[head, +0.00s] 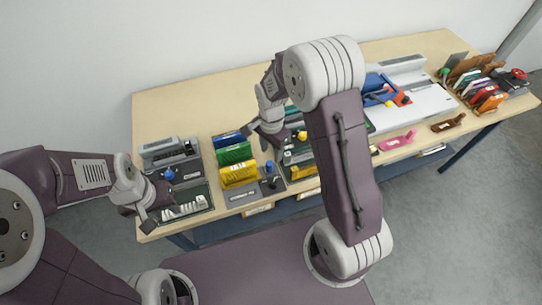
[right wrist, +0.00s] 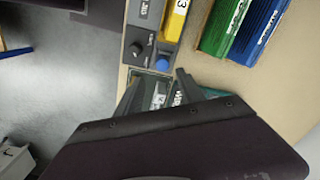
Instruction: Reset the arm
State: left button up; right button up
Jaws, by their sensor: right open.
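My right arm rises through the middle of the head view and bends down over the workbench (head: 185,95). My left gripper (head: 150,212) is at the bench's left end, by a tray with white pieces (head: 183,209). Whether its fingers are apart cannot be made out.
Blue (head: 228,139), green (head: 233,154) and yellow (head: 239,173) blocks stand close to my right gripper. A control box with a blue knob (head: 271,168) is beside them. A white machine (head: 425,105) and several tools fill the right side. The bench's back left is clear.

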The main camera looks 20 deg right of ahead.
dwell(0.4)
jog(key=s+d+r+n+t, duration=0.1)
jog(key=s+d+r, duration=0.1)
jog(key=s+r, duration=0.35)
jog(key=s+n, duration=0.7)
jog(key=n, duration=0.4)
jog(key=shift+s+d, duration=0.2)
jog(key=shift+d, duration=0.15)
jog(key=shift+w+f, duration=0.1)
dwell(1.0)
